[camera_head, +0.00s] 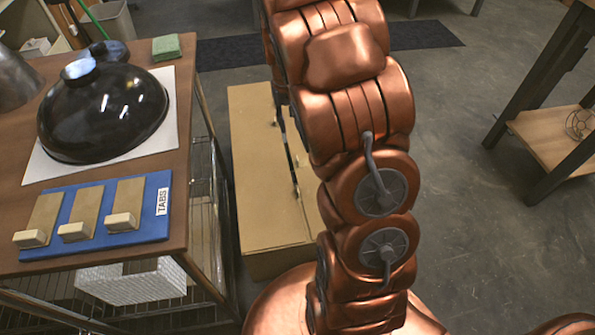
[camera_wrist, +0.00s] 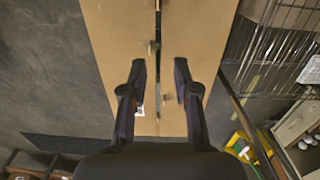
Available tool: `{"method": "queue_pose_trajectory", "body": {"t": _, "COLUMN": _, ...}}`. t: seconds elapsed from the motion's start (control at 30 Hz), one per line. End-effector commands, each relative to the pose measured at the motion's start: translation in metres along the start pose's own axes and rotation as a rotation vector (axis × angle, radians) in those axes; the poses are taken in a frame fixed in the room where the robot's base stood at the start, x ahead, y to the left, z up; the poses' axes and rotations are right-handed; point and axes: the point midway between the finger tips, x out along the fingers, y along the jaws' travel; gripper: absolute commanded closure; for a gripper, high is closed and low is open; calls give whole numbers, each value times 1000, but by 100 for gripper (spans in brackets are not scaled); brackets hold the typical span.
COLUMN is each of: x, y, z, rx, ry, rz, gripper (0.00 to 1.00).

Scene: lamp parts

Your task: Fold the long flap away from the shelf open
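A brown cardboard box stands on the floor right of the shelf-like cart, partly hidden by my arm in the head view. Its two long flaps lie flat, meeting at a seam. The flap nearer the cart (camera_head: 255,150) shows well in the head view. The flap away from the cart (camera_wrist: 117,45) is on the left in the wrist view. Small tabs sit along the seam, one at the upper middle (camera_wrist: 152,47) and one between the fingers (camera_wrist: 166,98). My gripper (camera_wrist: 159,67) is open above the seam, with nothing seen held. It is hidden in the head view.
The cart (camera_head: 120,180) on the left bears a black dome (camera_head: 103,112), a green sponge (camera_head: 166,47) and a blue board (camera_head: 140,227) labelled TABS with wooden pieces. A dark mat (camera_head: 225,51) lies behind. A wooden-shelved stand (camera_head: 555,140) is at right. Floor between is clear.

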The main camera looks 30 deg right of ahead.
Motion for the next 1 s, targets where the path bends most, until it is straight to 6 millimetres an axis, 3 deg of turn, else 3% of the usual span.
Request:
{"method": "queue_pose_trajectory", "body": {"t": 0.03, "x": 39, "y": 6, "z": -15, "rx": 9, "ry": 0, "rz": -1, "gripper": 70}}
{"method": "queue_pose_trajectory", "body": {"t": 0.1, "x": 70, "y": 12, "z": -32, "rx": 19, "ry": 7, "rz": -5, "gripper": 70}}
{"method": "queue_pose_trajectory", "body": {"t": 0.3, "x": 149, "y": 28, "z": -72, "rx": 40, "ry": 22, "rz": -20, "gripper": 70}}
{"method": "queue_pose_trajectory", "body": {"t": 0.4, "x": 174, "y": 33, "z": -86, "rx": 46, "ry": 30, "rz": -27, "gripper": 70}}
{"method": "queue_pose_trajectory", "body": {"t": 0.6, "x": 197, "y": 37, "z": -98, "rx": 51, "ry": 36, "rz": -33, "gripper": 70}}
{"method": "queue_pose_trajectory", "body": {"t": 0.77, "x": 204, "y": 38, "z": -99, "rx": 51, "ry": 37, "rz": -34, "gripper": 70}}
{"method": "queue_pose_trajectory", "body": {"t": 1.0, "x": 233, "y": 37, "z": -100, "rx": 52, "ry": 38, "rz": -35, "gripper": 70}}
